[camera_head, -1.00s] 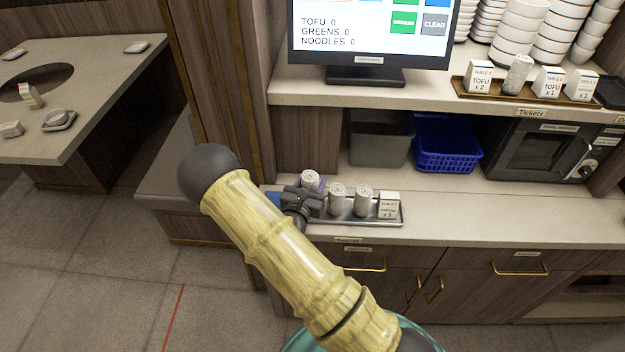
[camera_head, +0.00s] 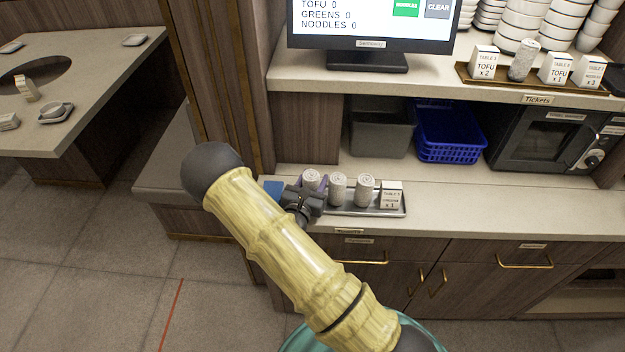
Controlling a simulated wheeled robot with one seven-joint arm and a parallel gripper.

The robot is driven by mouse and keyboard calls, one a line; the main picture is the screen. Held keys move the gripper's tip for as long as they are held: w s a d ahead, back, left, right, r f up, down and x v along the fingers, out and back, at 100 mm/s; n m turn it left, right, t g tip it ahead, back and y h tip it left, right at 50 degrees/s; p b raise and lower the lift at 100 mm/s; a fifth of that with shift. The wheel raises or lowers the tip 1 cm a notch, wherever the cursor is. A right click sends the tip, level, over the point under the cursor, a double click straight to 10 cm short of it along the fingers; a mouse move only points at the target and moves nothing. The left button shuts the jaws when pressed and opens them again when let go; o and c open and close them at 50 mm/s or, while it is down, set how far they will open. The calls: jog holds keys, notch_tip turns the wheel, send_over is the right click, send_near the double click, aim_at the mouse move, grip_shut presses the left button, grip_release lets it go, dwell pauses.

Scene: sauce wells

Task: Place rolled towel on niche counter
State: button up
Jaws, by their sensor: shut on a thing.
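My gripper (camera_head: 316,184) is at the left end of a metal tray (camera_head: 372,212) on the lower niche counter (camera_head: 500,213). It is shut on the leftmost rolled towel (camera_head: 310,177), a white upright roll; my gripper and arm hide its lower part, so I cannot tell whether it touches the tray. Two more rolled towels stand upright on the tray, one in the middle (camera_head: 338,187) and one to its right (camera_head: 364,188).
A blue item (camera_head: 273,188) lies left of my gripper. A grey bin (camera_head: 380,135), a blue basket (camera_head: 449,137) and a dark oven (camera_head: 545,140) stand behind. Counter right of the metal tray is clear.

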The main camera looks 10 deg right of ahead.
jog(key=shift+a+f, duration=0.1)
jog(key=shift+f, duration=0.2)
jog(key=shift+f+b, duration=0.3)
jog(key=shift+b, duration=0.1)
